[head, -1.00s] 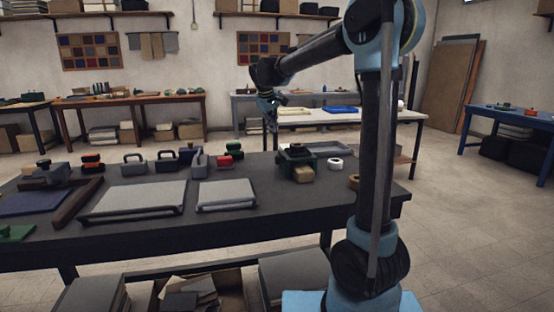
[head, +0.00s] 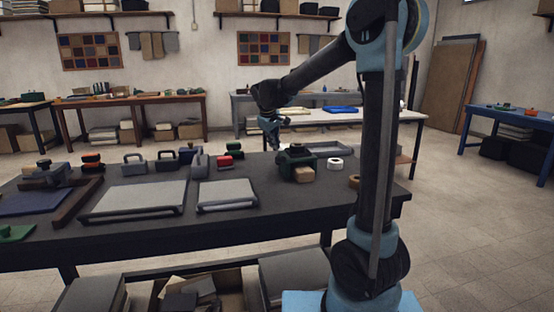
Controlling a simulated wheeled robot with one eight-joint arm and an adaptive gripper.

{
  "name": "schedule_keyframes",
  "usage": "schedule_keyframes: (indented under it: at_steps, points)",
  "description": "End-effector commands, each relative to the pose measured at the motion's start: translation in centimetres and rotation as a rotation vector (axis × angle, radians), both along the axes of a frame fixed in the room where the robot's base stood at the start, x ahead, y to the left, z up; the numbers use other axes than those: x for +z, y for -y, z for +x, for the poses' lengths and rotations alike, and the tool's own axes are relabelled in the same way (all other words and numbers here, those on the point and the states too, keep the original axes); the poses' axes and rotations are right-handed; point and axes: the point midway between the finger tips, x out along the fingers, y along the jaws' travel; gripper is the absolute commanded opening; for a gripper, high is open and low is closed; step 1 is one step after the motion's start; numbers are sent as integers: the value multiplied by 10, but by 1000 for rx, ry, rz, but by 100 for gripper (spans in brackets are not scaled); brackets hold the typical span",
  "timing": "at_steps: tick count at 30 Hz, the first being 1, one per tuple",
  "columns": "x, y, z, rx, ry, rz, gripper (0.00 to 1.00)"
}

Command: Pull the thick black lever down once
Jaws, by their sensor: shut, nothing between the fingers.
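A dark green and black device (head: 295,158) stands on the right part of the dark table, with a tan block (head: 303,175) at its front. A thick black lever cannot be clearly made out on it at this size. My gripper (head: 273,146) is shut and empty. In the picture it hangs just up and left of the green device, pointing down. I cannot tell whether it touches the device.
The dark table (head: 240,225) holds grey framed boards (head: 137,197), several handled blocks (head: 134,163), a red-topped piece (head: 225,161) and a white roll (head: 335,164). A grey tray (head: 328,149) lies behind the device. The table's front middle is clear.

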Motion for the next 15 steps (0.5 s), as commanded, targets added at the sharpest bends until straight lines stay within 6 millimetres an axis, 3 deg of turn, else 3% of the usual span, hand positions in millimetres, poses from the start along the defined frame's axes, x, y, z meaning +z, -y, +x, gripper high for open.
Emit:
schedule_keyframes:
  at_steps: [15]
  points:
    - [-12, 1, -5, 0, 0, 0, 0]
